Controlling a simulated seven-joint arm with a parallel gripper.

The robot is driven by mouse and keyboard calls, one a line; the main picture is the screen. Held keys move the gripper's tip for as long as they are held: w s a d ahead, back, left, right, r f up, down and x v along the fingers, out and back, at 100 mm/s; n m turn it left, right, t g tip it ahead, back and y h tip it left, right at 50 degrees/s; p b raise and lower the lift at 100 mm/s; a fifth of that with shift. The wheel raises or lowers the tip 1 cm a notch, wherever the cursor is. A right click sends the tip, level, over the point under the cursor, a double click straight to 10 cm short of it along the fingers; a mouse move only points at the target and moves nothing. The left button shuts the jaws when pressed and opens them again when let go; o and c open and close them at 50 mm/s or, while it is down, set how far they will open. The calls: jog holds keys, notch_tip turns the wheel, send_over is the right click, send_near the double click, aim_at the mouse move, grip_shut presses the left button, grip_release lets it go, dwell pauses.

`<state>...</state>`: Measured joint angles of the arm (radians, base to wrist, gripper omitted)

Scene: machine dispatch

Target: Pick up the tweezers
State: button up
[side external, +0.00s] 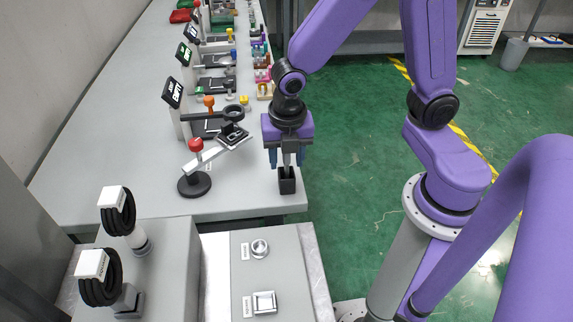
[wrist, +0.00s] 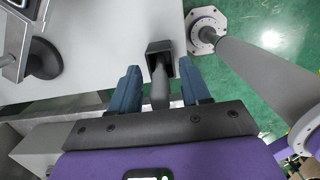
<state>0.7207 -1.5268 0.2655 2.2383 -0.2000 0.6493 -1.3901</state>
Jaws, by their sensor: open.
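The tweezers (wrist: 160,90) appear as a slim grey upright piece in the wrist view, with their lower end in a small black square holder (wrist: 160,53). The holder (side external: 287,184) stands near the right front corner of the grey table. My gripper (side external: 286,163) points down directly above the holder. In the wrist view, my gripper (wrist: 159,67) is open, with one blue finger on each side of the tweezers and visible gaps between. In the side view the fingers mostly hide the tweezers.
A stand with a round black base (side external: 194,186) and a tilted plate is to the left on the table. Several small fixtures (side external: 213,127) line the table behind. A grey panel (side external: 275,272) with two fittings lies in front. Green floor is to the right.

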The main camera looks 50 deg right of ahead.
grip_shut()
notch_tip(320, 180, up, 10)
jog(key=shift+r, duration=0.1)
dwell(0.7)
jog(key=shift+w, duration=0.1)
